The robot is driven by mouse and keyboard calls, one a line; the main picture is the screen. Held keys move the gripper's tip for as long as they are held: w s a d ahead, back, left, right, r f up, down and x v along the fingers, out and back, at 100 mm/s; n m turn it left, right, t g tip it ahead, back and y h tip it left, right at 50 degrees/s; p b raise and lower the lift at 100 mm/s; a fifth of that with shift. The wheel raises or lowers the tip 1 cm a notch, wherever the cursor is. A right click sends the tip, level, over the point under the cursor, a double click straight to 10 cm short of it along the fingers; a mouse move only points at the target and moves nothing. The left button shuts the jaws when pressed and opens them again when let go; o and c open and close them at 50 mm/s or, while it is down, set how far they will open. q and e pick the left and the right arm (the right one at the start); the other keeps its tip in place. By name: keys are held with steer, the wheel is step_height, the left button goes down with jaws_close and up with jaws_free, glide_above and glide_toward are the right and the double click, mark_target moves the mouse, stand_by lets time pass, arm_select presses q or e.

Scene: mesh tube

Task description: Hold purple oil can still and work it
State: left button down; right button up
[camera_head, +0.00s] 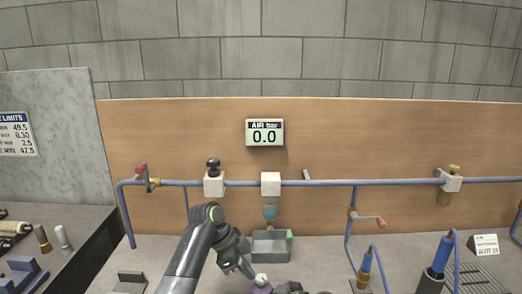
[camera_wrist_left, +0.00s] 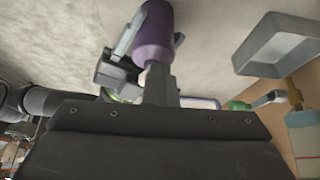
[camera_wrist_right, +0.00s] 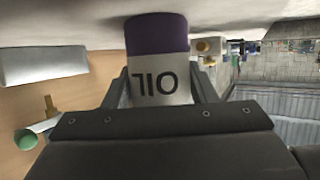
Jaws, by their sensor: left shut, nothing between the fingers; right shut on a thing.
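The purple oil can (camera_head: 261,288) is at the bottom of the head view, mostly cut off, with a pale top showing. In the right wrist view the can (camera_wrist_right: 158,36) has a purple band and a white label reading OIL, upside down. My right gripper (camera_wrist_right: 160,88) is shut on it, one finger on each side. My left gripper (camera_head: 250,271) is shut and empty beside the can's top. In the left wrist view its closed fingers (camera_wrist_left: 160,80) overlap the purple body (camera_wrist_left: 153,35); I cannot tell whether they touch it.
A grey tray (camera_head: 256,247) stands behind the can, under a pipe fitting with a teal part (camera_head: 270,212). A blue pipe (camera_head: 320,183) with valves runs along the wooden panel. Blue-handled tools (camera_head: 440,255) stand at the right.

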arm_select(q)
steer(key=shift+s+d, duration=0.1)
steer(key=shift+s, duration=0.6)
steer(key=shift+s+d, duration=0.15)
steer(key=shift+s, duration=0.2)
arm_select(e)
steer(key=shift+a, duration=0.1)
arm_select(q)
steer(key=shift+a, duration=0.4)
step_height(320, 180, up, 6)
steer(key=shift+a, duration=0.15)
stand_by(0.3)
